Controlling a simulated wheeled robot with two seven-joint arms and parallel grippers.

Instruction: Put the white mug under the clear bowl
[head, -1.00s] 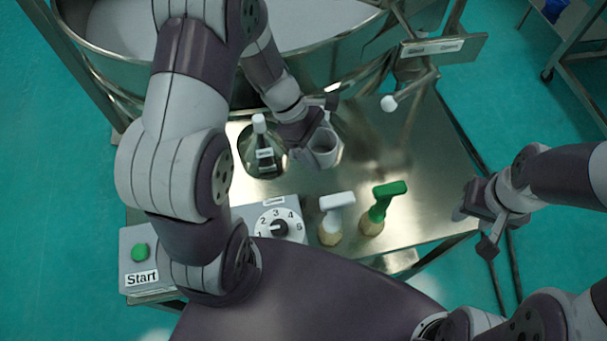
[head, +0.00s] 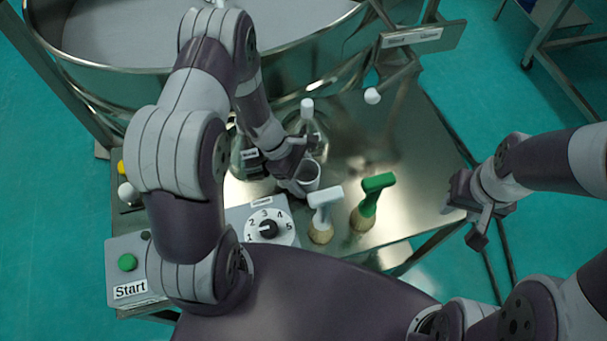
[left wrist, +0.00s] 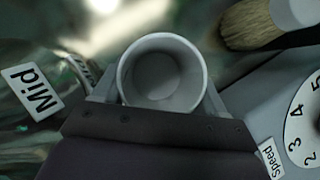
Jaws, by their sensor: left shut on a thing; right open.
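The white mug (head: 309,176) is upright at the front of my left gripper (head: 297,172), which is shut on it. In the left wrist view I look into the empty mug (left wrist: 162,72), with a finger on each side. Whether its base touches the metal table cannot be told. No clear bowl can be made out for sure; a large metal-rimmed round vessel (head: 320,82) stands at the back. My right gripper (head: 463,222) is open and empty, off the table's right edge.
Clear capped flask (head: 308,122) stands behind the mug; a labelled flask (head: 243,158) is partly hidden by my arm. The white-handled brush (head: 323,208), green-handled brush (head: 371,205) and speed dial (head: 268,228) are near. The table's right part (head: 410,150) is clear.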

